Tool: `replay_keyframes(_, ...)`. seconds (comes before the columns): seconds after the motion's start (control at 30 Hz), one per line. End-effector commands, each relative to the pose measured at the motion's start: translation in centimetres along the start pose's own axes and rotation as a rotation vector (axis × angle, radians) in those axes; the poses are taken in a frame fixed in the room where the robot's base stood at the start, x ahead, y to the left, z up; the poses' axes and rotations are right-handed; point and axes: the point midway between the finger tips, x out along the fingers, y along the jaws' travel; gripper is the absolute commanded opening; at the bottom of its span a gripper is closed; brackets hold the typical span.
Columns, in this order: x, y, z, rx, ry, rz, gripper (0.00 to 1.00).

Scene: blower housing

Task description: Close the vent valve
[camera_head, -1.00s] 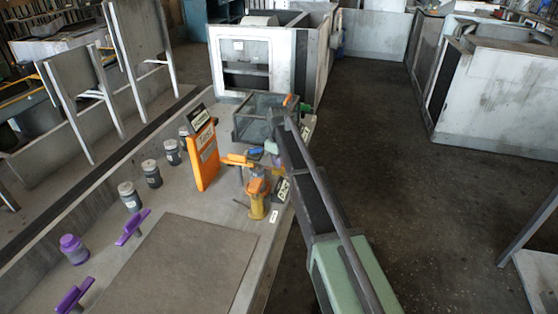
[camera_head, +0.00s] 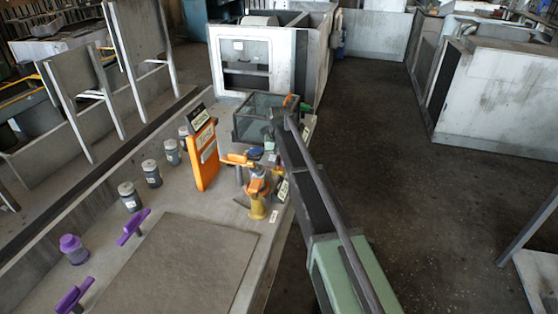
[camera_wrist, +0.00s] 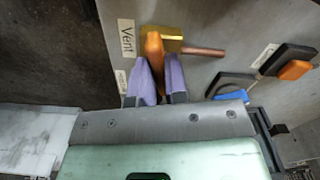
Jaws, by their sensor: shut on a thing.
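The vent valve has a brass body (camera_wrist: 173,36) with a copper-coloured stem to its right, beside a label reading "Vent" (camera_wrist: 127,38). Its orange lever (camera_wrist: 154,46) stands between the purple fingertips of my gripper (camera_wrist: 158,72) in the wrist view. The fingers are shut on the lever, one on each side, with its lower part hidden between them. The lever lies across the stem's direction.
An orange panel (camera_head: 204,157) stands left of the valve, with another orange lever (camera_head: 237,159) near it. Purple handles (camera_head: 133,227) and several jars (camera_head: 151,173) line the left. A bare flat plate (camera_head: 180,268) lies in front.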

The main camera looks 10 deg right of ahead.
Motion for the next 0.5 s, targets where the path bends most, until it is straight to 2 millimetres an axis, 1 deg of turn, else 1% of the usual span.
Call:
replay_keyframes(0.2, 0.02, 0.01, 0.04, 0.152, 0.000, 0.000, 0.00)
replay_keyframes(0.5, 0.03, 0.01, 0.05, 0.270, 0.000, 0.000, 0.00)
